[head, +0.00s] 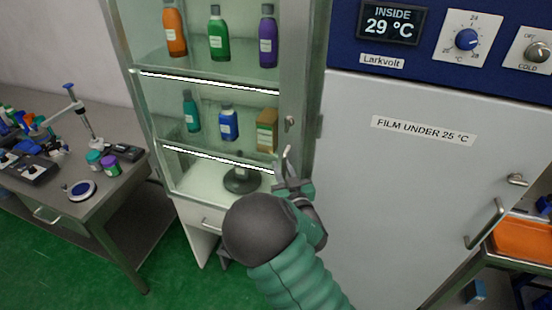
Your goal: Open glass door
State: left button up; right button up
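The glass door (256,92) fronts a tall, pale cabinet in the middle of the head view, with bottles visible through it. It looks shut in its frame, though the glass edge is hard to make out. A small metal fitting (290,122) sits on the door's right upright. My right gripper (288,162) is in front of the cabinet's lower right part, just below that fitting and apart from it in the picture. My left gripper is not in view.
A grey bench (110,190) with lab tools stands left of the cabinet. A large grey unit (400,190) with a blue control panel (425,30) stands close on the right. An orange tray (525,240) is at far right. Green floor (175,280) shows at lower left.

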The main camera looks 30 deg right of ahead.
jog(key=shift+s+d, duration=0.1)
jog(key=shift+d, duration=0.1)
jog(key=shift+s+r, duration=0.25)
jog(key=shift+s, duration=0.1)
jog(key=shift+c, duration=0.2)
jog(key=shift+w+a, duration=0.1)
jog(key=shift+a, duration=0.2)
grip_shut()
jog(key=shift+d, duration=0.1)
jog(key=shift+f, duration=0.15)
